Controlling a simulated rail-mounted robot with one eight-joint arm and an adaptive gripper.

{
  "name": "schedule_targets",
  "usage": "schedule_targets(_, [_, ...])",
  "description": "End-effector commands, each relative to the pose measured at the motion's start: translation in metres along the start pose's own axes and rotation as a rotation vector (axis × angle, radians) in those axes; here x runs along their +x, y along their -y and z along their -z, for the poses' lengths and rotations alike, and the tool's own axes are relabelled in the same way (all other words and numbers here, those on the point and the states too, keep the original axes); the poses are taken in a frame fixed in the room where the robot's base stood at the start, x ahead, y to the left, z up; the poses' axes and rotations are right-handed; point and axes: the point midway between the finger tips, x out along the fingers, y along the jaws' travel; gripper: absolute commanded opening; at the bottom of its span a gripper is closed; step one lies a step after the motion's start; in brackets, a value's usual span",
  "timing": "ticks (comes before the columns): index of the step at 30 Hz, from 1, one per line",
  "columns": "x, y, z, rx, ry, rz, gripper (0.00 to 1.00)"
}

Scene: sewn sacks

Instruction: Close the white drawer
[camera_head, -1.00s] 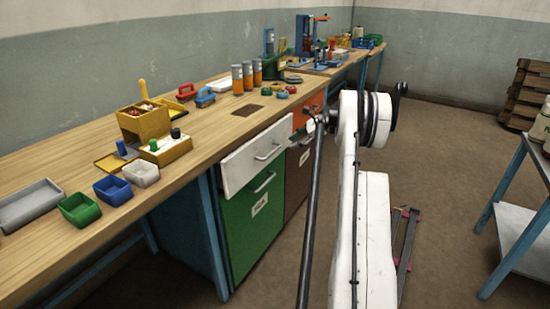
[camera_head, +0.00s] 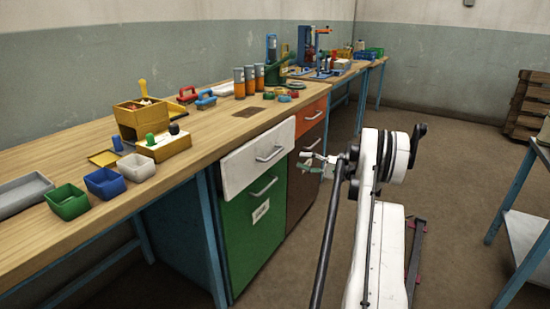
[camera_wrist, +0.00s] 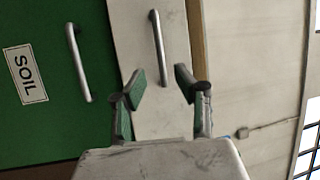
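The white drawer (camera_head: 240,168) sits under the front edge of the workbench, above a green door. My gripper (camera_head: 314,163) is to the right of the drawer, in front of the cabinet. In the wrist view my gripper (camera_wrist: 159,80) has its two green-padded fingers apart with nothing between them. The fingers point toward the white front, with the handle ahead between them.
The green door (camera_head: 245,235) is marked SOIL and has its own handle. An orange drawer (camera_head: 312,117) and a brown front (camera_head: 300,190) are to the right. The workbench top (camera_head: 215,135) holds bins and tools. A side table (camera_head: 525,235) stands at right; floor between is mostly clear.

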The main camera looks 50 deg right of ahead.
Motion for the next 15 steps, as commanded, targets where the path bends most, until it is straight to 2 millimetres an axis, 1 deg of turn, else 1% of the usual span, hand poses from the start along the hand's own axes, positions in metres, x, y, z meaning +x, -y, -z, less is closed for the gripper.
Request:
schedule_targets(1, [0.009,-0.002,-0.001,0.001,0.002,0.0,0.3])
schedule_targets(6, [0.041,-0.002,-0.001,0.002,0.003,-0.001,0.3])
schedule_targets(12, [0.078,-0.003,-0.001,0.002,0.003,-0.001,0.3])
schedule_targets(15, [0.093,-0.003,-0.001,0.002,0.002,-0.001,0.3])
